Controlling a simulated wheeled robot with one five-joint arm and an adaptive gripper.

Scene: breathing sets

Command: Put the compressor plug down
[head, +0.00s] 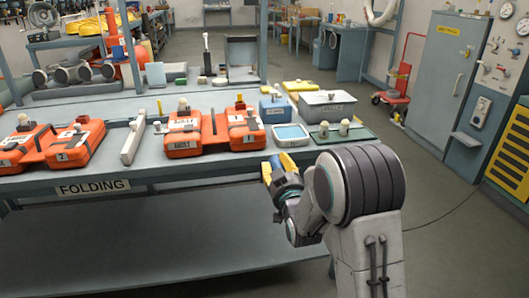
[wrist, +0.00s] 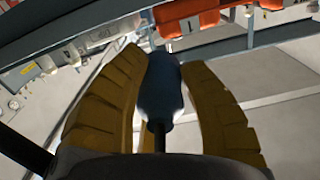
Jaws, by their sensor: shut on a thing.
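My gripper (head: 272,167) is in front of the bench's front edge in the head view, with its yellow fingers pointing toward the bench. In the wrist view the two yellow fingers are shut on a dark blue-grey plug (wrist: 160,90) with a thin black stem, which I take to be the compressor plug. The plug lies lengthwise between the fingers.
The bench (head: 225,171) marked "FOLDING" holds orange cases (head: 184,135), a pale blue tray (head: 291,134), a green board with knobs (head: 341,133) and a grey box (head: 326,105). A lower shelf (head: 150,236) is bare. Floor is clear at right, with a grey cabinet (head: 443,88) behind.

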